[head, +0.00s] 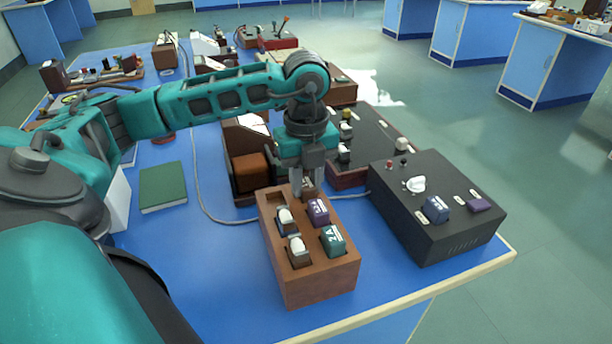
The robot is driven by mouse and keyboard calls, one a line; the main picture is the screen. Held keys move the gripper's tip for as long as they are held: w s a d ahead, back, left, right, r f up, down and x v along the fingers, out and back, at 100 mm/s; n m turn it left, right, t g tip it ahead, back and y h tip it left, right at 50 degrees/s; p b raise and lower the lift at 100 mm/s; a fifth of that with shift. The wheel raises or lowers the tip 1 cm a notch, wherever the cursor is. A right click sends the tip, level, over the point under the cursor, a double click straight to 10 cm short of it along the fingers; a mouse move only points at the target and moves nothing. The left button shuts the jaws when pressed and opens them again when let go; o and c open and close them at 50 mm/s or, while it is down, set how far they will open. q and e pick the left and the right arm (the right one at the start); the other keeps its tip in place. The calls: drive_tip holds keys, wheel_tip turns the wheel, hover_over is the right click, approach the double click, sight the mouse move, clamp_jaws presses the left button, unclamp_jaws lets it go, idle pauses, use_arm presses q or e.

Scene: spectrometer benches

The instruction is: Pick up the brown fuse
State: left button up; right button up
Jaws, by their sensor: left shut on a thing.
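A brown wooden fuse rack (313,288) stands near the front edge of the blue table. My left gripper (308,186) points straight down over the rack's far right slot. It is shut on a small brown piece (309,194), which looks like the brown fuse. The fingers hide most of it, and I cannot tell whether it is still seated in the slot. The rack also holds a purple fuse (318,210), a dark green fuse (333,240) and two white-topped pieces (298,251). The far left slot is empty. My right gripper is not in view.
A black box (440,235) with a blue fuse (436,208) and a purple fuse (479,205) stands right of the rack. A wooden holder (250,170) stands behind. A green book (162,186) lies left. Blue table is clear between book and rack, except for a grey cable.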

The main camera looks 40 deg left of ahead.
use_arm(q)
clamp_jaws()
drive_tip(key=shift+r, duration=0.1)
wheel_tip(320, 180, up, 13)
drive_tip(key=p, duration=0.3)
wheel_tip(320, 180, up, 10)
drive_tip(key=p, duration=0.5)
hover_over(307, 183)
